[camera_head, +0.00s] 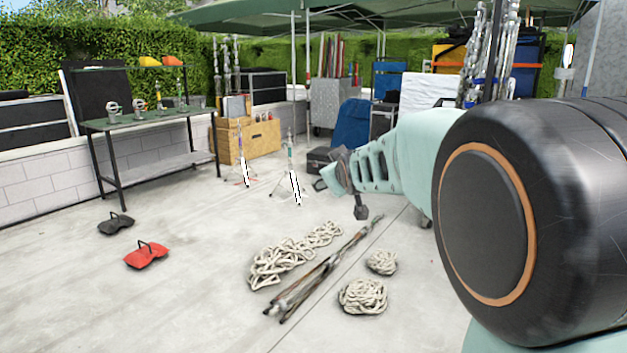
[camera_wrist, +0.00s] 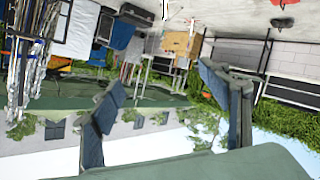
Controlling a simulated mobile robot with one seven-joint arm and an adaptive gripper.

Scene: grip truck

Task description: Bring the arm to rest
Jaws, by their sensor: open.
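My gripper (camera_wrist: 163,85) is open and empty in the wrist view. Its two dark fingers stand well apart, with nothing between them but the distant yard. In the head view my pale green arm reaches in from the right, with a large black joint close to the camera. Its far end is in the air above the concrete floor (camera_head: 190,270), beyond the ropes and poles, and touches nothing that I can see. The wrist view is upside down, with the floor at the top and the sky at the bottom.
White rope coils (camera_head: 363,296) and a bundle of thin poles (camera_head: 318,272) lie on the floor. A red weight (camera_head: 146,255) and a black weight (camera_head: 115,223) lie left. The front left floor is clear.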

